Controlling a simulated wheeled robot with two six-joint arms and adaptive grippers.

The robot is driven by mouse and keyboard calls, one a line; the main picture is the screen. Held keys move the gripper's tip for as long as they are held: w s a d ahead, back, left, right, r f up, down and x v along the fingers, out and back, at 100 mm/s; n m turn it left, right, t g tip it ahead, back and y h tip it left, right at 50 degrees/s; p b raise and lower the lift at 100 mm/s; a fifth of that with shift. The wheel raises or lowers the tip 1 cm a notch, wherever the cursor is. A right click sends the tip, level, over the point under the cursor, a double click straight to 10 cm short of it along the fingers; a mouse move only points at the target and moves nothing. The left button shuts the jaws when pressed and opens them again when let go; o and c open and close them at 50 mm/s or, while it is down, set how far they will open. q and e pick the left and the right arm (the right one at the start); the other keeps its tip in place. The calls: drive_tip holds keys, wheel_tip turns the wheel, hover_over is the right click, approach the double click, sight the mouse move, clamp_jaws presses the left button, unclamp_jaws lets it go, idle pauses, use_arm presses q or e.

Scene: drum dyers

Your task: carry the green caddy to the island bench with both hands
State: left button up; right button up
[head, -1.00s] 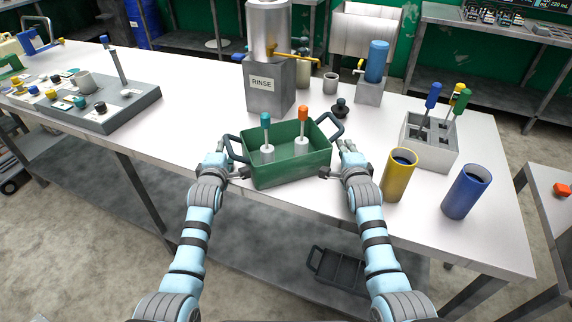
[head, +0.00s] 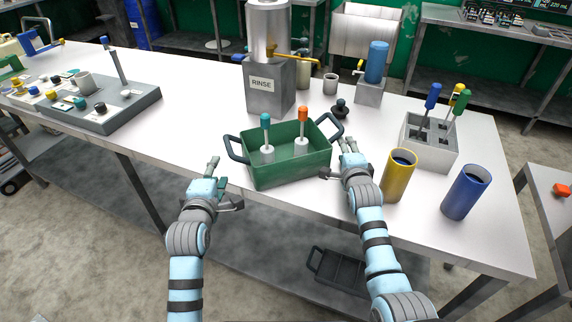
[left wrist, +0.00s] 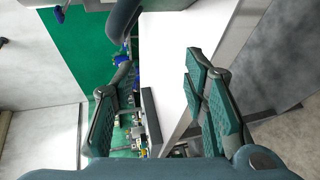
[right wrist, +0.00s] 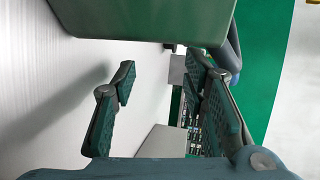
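The green caddy (head: 290,170) stands on the white-topped bench near its front edge, with a dark loop handle at each end. It holds a teal-topped tool (head: 266,133) and an orange-topped tool (head: 302,130), both upright. My left gripper (head: 226,184) is open and empty, in front and left of the caddy, apart from the left handle (head: 236,149). My right gripper (head: 338,160) is open beside the caddy's right end, near the right handle (head: 333,127). In the right wrist view the caddy (right wrist: 150,18) fills the top, with nothing seen gripped between the fingers.
A yellow cup (head: 398,175), a blue cup (head: 466,192) and a grey tool holder (head: 428,145) stand to the right. The RINSE tank (head: 268,88) is behind the caddy. A grey panel (head: 105,106) lies left. Another table (head: 558,200) shows at the right edge.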

drive_tip(key=shift+s, duration=0.25)
drive_tip(key=v, duration=1.1)
drive_tip(key=shift+s+r, duration=0.1)
drive_tip(key=shift+s, duration=0.1)
drive_tip(key=shift+a, duration=0.1)
